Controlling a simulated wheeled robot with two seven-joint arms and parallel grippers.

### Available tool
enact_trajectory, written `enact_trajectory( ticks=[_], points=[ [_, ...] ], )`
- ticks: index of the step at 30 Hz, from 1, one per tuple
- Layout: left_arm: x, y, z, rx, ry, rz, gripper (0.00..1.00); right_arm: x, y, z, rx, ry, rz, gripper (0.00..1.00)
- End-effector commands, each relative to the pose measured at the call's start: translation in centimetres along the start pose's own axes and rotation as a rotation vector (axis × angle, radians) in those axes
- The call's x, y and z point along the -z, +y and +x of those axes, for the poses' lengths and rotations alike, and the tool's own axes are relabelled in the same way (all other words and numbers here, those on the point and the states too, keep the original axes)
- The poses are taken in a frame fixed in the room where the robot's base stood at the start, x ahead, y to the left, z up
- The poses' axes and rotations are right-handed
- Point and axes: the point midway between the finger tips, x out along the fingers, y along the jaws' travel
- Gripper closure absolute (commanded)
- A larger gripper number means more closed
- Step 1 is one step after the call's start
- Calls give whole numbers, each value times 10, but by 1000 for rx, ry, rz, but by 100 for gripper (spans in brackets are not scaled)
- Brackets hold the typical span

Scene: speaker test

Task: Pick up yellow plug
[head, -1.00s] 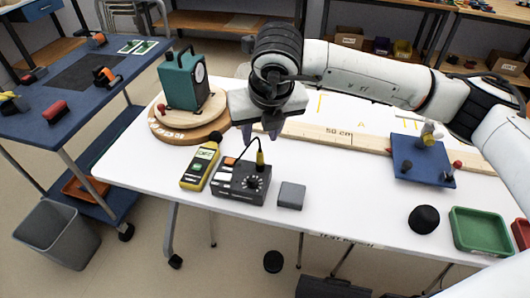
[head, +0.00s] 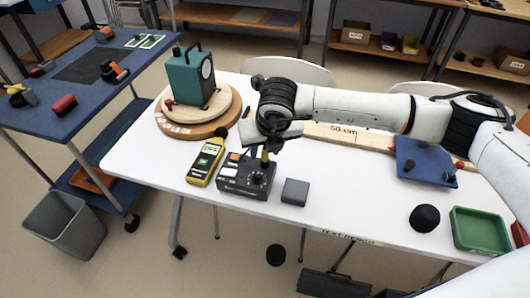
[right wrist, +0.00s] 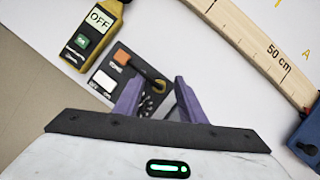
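The yellow plug (head: 265,157) stands upright in the top of the dark control box (head: 238,184) on the white table. In the right wrist view the yellow plug (right wrist: 160,85) shows just beyond the gap between my fingers, with a dark cable near it. My right gripper (head: 270,144) is above the box, close over the plug. In the right wrist view my right gripper (right wrist: 157,88) has its two purple fingers apart, with nothing clearly held between them. Whether a finger touches the plug I cannot tell. My left gripper is not in view.
A yellow meter (head: 205,160) reading OFF lies left of the box. A grey block (head: 295,191) lies to its right. Behind are a round wooden stand (head: 218,124) with a teal device (head: 190,78) and a 50 cm wooden beam (head: 340,135). A blue board (head: 425,165) is farther right.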

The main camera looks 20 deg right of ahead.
Motion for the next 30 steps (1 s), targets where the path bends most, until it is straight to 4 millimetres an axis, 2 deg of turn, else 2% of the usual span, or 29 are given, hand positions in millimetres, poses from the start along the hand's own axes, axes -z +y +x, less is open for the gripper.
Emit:
enact_trajectory(
  ticks=[2,9,20,30],
  points=[
    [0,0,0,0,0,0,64,0,0,0,0,0,0,63],
    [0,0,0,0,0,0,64,0,0,0,0,0,-1,100],
    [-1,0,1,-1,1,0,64,-4,0,-7,0,-2,0,100],
    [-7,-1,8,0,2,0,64,-28,1,-66,-2,-4,0,100]
  ],
)
